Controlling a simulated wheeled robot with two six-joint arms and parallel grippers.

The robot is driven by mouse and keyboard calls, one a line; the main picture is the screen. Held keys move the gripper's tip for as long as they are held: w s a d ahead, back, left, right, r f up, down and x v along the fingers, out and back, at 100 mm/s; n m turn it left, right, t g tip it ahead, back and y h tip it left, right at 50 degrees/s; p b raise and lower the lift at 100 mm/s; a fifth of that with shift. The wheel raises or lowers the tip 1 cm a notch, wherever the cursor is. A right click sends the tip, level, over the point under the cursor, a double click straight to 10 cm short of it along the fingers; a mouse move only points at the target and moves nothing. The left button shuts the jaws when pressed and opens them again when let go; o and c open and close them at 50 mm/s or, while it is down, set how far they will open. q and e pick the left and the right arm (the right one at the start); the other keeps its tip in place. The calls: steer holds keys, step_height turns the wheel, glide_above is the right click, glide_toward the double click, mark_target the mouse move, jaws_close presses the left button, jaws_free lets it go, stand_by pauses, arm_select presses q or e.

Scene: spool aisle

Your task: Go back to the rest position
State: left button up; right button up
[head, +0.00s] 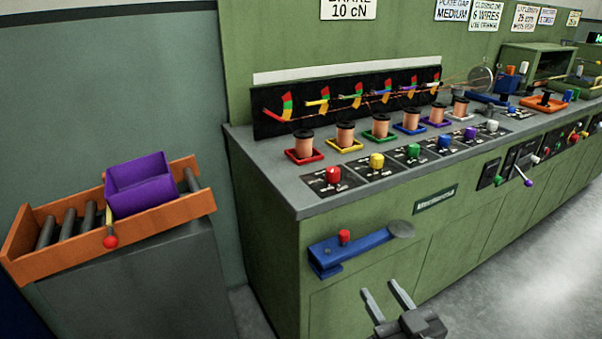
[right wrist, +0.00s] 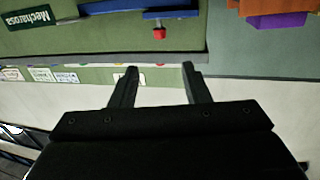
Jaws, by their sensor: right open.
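My right gripper (head: 388,297) is at the bottom of the head view, in front of the green cabinet (head: 262,240). Its two fingers are apart with nothing between them. In the right wrist view the same gripper (right wrist: 157,80) shows its two dark fingers spread and empty. My left gripper does not show in either view.
A blue lever (head: 355,250) with a red knob juts from the cabinet front near my right gripper. Copper spools (head: 303,144) stand in coloured trays on the bench top. At left, an orange roller tray (head: 150,222) holds a purple bin (head: 140,195). Grey floor (head: 545,270) at right is clear.

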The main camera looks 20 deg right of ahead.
steer(key=s+f+g, duration=0.4)
steer(key=f+g, duration=0.2)
steer(key=f, duration=0.9)
steer(key=s+f+g, duration=0.4)
steer(key=f+g, duration=0.2)
steer(key=f, duration=0.8)
steer(key=s+a+f+g+y, duration=0.2)
steer(key=s+a+f+g, duration=0.25)
steer(key=s+f, duration=0.45)
arm_select(q)
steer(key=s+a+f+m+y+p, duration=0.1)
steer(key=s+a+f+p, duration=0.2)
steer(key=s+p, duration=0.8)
steer(key=p, duration=0.7)
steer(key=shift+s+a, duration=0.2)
arm_select(e)
steer(key=s+d+f, duration=0.2)
steer(key=s+d, duration=0.2)
steer(key=s, duration=0.7)
steer(key=shift+s+f+n+h, duration=0.2)
steer(key=shift+s+n+h, duration=0.1)
steer(key=shift+n+h, duration=0.1)
